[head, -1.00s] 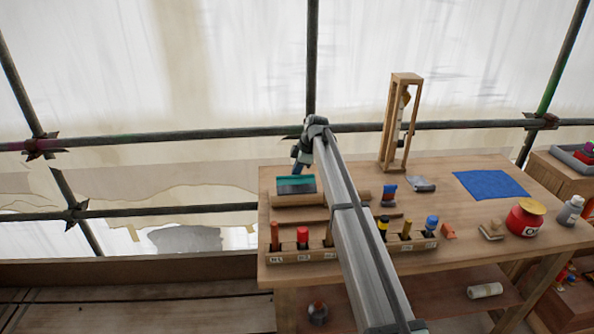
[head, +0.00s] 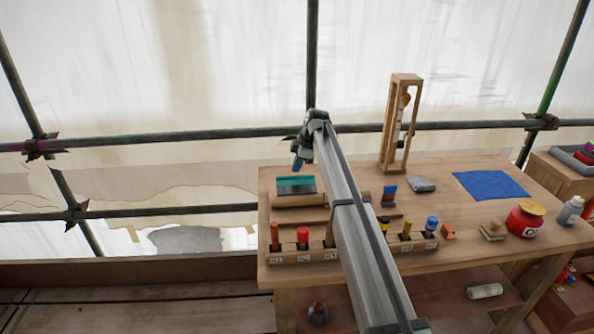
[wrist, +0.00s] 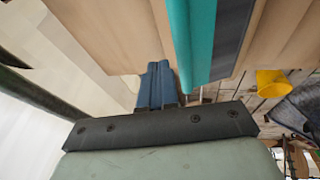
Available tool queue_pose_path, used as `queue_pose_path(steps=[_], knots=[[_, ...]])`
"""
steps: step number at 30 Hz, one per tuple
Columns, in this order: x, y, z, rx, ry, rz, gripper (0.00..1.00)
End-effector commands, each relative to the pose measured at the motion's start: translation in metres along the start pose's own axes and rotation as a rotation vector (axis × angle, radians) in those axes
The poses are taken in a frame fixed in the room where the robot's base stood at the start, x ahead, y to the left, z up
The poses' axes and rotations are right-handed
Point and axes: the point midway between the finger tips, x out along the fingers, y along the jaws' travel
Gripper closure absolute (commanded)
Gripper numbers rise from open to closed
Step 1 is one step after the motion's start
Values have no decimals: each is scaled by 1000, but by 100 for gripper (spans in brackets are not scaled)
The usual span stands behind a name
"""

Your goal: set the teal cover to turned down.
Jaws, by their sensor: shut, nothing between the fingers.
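The teal cover (head: 296,182) is a teal strip along the back with a dark grey panel in front. It lies on a wooden block near the back left corner of the bench. In the wrist view the teal strip (wrist: 203,35) runs up from the middle. My gripper (head: 297,164) is above and just behind the cover, fingers pointing down. Its blue fingers (wrist: 156,82) are together and empty, left of the teal strip in the wrist view. I see no clear contact with the cover.
A wooden rack (head: 345,248) with several coloured-topped tools stands at the bench front. A tall wooden frame (head: 386,130) stands at the back. A blue cloth (head: 490,185) and a red pot (head: 524,218) are to the right. Scaffold poles cross behind.

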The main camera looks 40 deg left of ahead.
Motion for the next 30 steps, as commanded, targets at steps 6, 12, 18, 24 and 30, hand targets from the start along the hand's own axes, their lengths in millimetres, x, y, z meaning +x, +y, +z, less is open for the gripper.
queue_pose_path(steps=[6, 12, 18, 24, 30], knots=[[-41, 15, -5, 0, 0, 2, 100], [-74, 30, -5, 0, 0, 2, 100], [-96, 39, -4, 0, 0, 1, 100], [-104, 42, -10, -5, 1, -1, 100], [-106, 33, -52, -45, 10, 0, 100]])
